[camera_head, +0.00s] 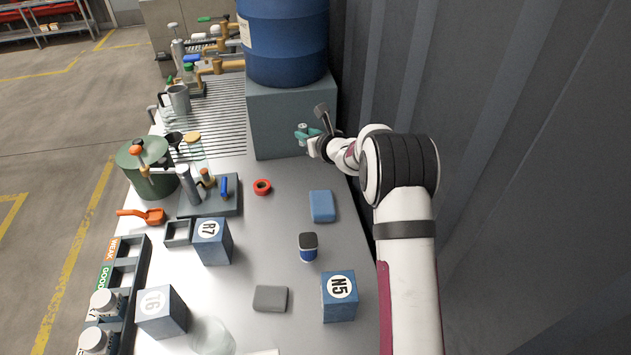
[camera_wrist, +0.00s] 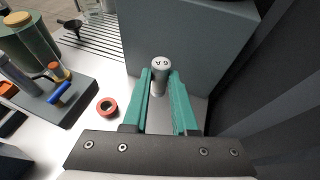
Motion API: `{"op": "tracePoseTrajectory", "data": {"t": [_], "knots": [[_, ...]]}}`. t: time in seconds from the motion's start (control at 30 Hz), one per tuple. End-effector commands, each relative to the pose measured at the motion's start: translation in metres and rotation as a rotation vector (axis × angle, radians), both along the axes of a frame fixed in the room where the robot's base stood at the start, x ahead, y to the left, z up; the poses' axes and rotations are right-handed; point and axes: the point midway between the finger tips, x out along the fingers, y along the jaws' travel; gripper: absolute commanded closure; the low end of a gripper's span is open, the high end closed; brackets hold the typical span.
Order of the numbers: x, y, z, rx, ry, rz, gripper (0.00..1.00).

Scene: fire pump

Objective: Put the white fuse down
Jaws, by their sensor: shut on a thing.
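My gripper (camera_head: 308,134) has teal fingers and is at the front of the grey block under the blue drum. In the wrist view my gripper (camera_wrist: 160,88) is shut on the white fuse (camera_wrist: 159,64), a small pale cylinder with dark marking on its top end. The fuse stands roughly upright between the fingertips. In the head view the fuse (camera_head: 303,127) shows only as a small light tip. I cannot tell whether its lower end touches the table (camera_head: 275,225).
The grey block (camera_head: 290,118) carries the blue drum (camera_head: 285,40) close by. A red ring (camera_head: 262,187) and a blue box (camera_head: 322,206) lie on the table nearby. A grey fixture (camera_head: 225,205) stands to the left. A corrugated wall (camera_head: 500,130) rises at the right.

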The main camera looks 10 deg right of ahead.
Motion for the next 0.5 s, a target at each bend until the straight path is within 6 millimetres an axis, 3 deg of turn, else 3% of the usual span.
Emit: {"op": "tracePoseTrajectory", "data": {"t": [0.17,0.5], "knots": [[0.006,-0.035,0.0,0.005,0.0,-0.07,1.0],[0.006,-0.033,-0.052,0.004,0.002,-0.066,1.0]]}}
